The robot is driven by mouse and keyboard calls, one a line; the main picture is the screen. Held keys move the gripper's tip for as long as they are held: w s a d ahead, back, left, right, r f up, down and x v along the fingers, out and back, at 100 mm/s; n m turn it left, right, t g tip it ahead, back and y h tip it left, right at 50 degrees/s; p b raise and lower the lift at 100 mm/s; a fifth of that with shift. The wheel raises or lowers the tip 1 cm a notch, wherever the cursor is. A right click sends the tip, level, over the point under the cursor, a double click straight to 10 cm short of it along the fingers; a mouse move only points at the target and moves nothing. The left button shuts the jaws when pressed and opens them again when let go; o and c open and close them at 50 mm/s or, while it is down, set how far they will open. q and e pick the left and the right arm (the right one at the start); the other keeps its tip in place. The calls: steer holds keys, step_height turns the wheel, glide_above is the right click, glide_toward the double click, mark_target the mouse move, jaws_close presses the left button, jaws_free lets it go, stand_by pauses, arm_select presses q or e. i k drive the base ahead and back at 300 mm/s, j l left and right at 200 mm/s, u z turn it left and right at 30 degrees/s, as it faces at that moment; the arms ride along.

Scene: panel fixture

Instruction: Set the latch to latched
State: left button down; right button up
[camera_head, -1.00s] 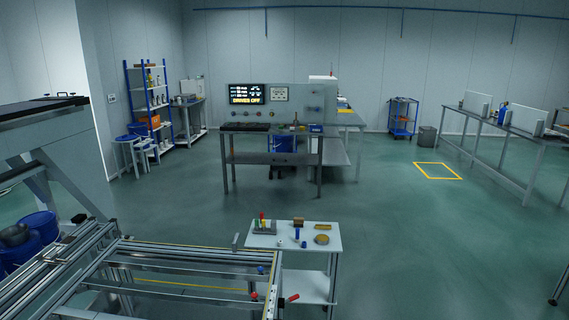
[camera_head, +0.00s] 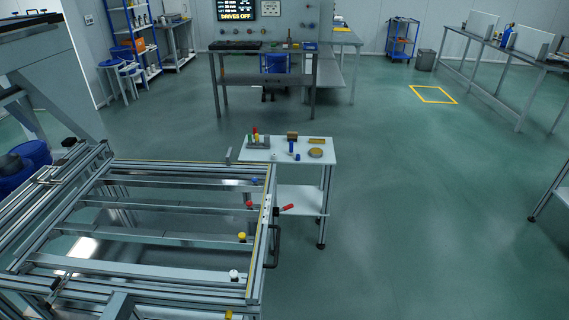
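A metal panel fixture frame (camera_head: 150,164) fills the lower left of the head view. A small lever with a red handle (camera_head: 287,208) sticks out to the right from its right rail (camera_head: 262,232). It looks like the latch, but I cannot tell whether it is latched. A black pull handle (camera_head: 276,246) sits on the same rail, nearer to me. Neither of my grippers shows in the view.
Cross bars of the frame carry blue (camera_head: 254,181), red (camera_head: 249,204), yellow (camera_head: 242,237) and white (camera_head: 234,274) knobs. A white cart (camera_head: 322,160) with small parts stands behind. A workbench (camera_head: 265,80) is farther back. The floor (camera_head: 400,220) at right is clear.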

mark_target(288, 207)
steer(key=i+l+u, duration=0.1)
steer(key=u, duration=0.3)
steer(key=l+u, duration=0.4)
steer(key=i+l+u, duration=0.1)
steer(key=u, duration=0.35)
steer(key=l+u, duration=0.4)
